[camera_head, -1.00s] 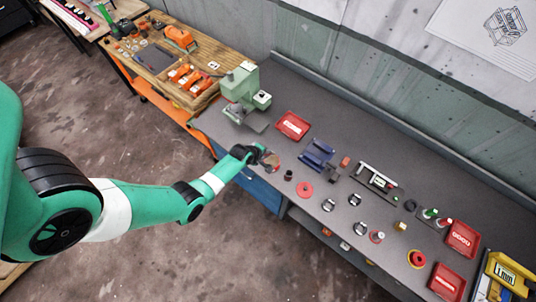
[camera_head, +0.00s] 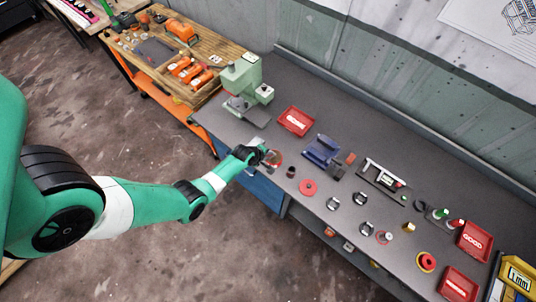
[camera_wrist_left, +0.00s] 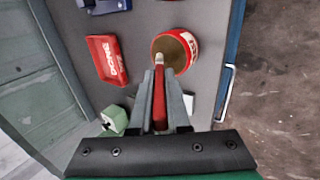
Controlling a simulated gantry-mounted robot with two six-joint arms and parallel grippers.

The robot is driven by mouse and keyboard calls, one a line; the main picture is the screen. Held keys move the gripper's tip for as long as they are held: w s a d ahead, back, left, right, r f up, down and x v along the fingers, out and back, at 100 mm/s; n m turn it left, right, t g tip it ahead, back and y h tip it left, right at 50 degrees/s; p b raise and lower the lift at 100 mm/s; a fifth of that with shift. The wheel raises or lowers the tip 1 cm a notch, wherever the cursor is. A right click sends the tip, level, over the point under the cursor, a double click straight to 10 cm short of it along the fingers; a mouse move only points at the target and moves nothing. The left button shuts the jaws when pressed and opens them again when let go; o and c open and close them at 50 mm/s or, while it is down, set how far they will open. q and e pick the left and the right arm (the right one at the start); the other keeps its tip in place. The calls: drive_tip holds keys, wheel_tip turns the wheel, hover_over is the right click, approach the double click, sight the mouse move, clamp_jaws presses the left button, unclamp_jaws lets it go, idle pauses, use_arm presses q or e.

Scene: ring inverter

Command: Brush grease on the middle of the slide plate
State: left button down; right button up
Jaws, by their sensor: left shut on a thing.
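My left gripper (camera_wrist_left: 160,92) is shut on a red-handled brush (camera_wrist_left: 159,100) with a pale tip. In the left wrist view the tip overlaps the near rim of an open red tin (camera_wrist_left: 190,45) with brown grease inside. I cannot tell whether the tip touches the grease. In the head view my left gripper (camera_head: 263,152) is at the bench's front edge, right beside the tin (camera_head: 275,158). A green press-like machine (camera_head: 242,78) stands behind with a dark grey plate (camera_head: 256,116) at its base. I cannot tell for sure which part is the slide plate. My right gripper is not in view.
A red tray (camera_head: 296,120) and a blue fixture (camera_head: 321,150) stand right of the machine. Several small rings and parts, including a red disc (camera_head: 308,187), lie along the bench. More red trays (camera_head: 475,240) are at the right. The bench's back strip is clear.

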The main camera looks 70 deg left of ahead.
use_arm(q)
drive_tip(key=shift+f+b, duration=0.55)
drive_tip(key=shift+f, duration=0.05)
idle(1.5)
drive_tip(key=shift+r, duration=0.1)
wheel_tip(320, 180, up, 7)
drive_tip(key=p, duration=0.7)
drive_tip(key=shift+s, duration=0.1)
